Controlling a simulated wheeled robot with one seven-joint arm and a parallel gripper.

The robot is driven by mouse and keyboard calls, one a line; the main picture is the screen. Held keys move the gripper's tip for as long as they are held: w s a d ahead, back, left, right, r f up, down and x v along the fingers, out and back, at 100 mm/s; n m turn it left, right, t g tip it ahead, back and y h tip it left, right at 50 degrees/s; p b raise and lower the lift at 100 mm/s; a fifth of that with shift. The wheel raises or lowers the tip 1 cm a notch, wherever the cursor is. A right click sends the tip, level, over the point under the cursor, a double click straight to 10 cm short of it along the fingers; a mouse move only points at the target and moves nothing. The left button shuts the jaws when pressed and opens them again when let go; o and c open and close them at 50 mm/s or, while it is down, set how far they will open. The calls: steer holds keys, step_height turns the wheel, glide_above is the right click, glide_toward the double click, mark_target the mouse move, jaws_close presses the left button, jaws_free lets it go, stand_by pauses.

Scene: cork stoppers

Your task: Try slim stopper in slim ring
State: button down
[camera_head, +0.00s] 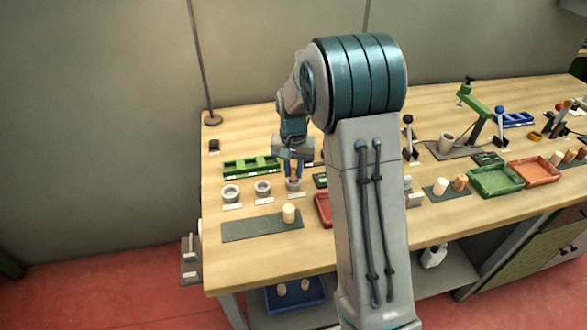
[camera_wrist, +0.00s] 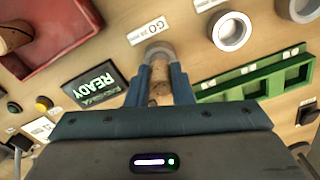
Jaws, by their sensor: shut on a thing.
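My gripper (camera_wrist: 160,88) is shut on a cork stopper (camera_wrist: 160,92), held between its two blue fingers. In the head view my gripper (camera_head: 294,168) points down at the right-hand ring of a row of three. That grey ring (camera_wrist: 158,47) sits at the fingertips in the wrist view, beside a GO card (camera_wrist: 148,32). The stopper lines up roughly with the ring. The fingers hide its lower end, so I cannot tell whether it is inside. The middle ring (camera_head: 262,188) and the left ring (camera_head: 231,192) look empty.
A pale stopper (camera_head: 289,213) stands on the dark mat (camera_head: 245,228) in front of the rings. A green slotted rack (camera_head: 237,168) lies behind them. A red tray (camera_wrist: 84,38) and a READY display (camera_wrist: 97,84) are close by. My arm hides part of the table.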

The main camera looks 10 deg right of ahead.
steer(key=shift+f+b, duration=0.4)
steer(key=shift+f, duration=0.2)
stand_by(0.4)
steer(key=c, duration=1.2)
jaws_free()
steer(key=shift+r, duration=0.15)
step_height(320, 180, up, 14)
steer(key=shift+f, duration=0.2)
steer(key=s+f+n+t, duration=0.1)
steer(key=s+n+t, duration=0.2)
steer(key=s, duration=2.3)
steer(key=shift+s+f+n, duration=0.25)
steer(key=shift+f+n, duration=0.1)
steer(key=shift+n, duration=0.25)
